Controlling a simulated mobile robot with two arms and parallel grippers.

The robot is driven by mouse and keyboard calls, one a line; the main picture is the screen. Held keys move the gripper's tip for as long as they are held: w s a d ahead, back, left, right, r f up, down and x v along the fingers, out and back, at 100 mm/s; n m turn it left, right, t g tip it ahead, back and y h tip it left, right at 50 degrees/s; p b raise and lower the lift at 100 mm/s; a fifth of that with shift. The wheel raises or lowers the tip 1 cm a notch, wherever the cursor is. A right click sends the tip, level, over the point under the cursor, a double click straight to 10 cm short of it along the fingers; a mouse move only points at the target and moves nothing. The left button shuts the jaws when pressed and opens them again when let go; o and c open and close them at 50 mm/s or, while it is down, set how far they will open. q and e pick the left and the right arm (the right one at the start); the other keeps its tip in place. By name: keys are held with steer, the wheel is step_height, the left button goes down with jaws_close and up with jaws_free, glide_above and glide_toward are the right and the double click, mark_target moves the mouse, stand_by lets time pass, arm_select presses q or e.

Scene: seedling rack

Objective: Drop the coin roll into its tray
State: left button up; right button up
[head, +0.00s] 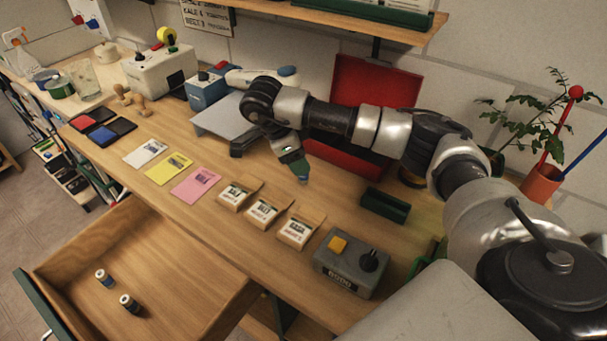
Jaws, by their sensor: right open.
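Two small dark coin rolls with pale bands lie in the open wooden drawer at the lower left: one coin roll (104,278) farther back and another coin roll (129,303) nearer the front. A small dark green tray (385,205) sits on the bench right of centre; I cannot tell if it is the coin roll's tray. My right gripper (302,179) is open and points down over the bench, behind the seed packets and left of the green tray. It is far from the coin rolls. My left gripper is not in view.
An open red box (375,80) stands behind my right arm, which partly hides it. Several seed packets (264,211) and a grey control box (351,265) line the front edge. Cards, ink pads and a plant surround them. The drawer (185,270) juts out with free room inside.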

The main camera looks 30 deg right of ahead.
steer(key=x, duration=0.5)
steer(key=shift+w+d, duration=0.1)
steer(key=shift+d, duration=0.05)
steer(key=shift+r, duration=0.1)
steer(key=shift+c, duration=0.3)
jaws_close()
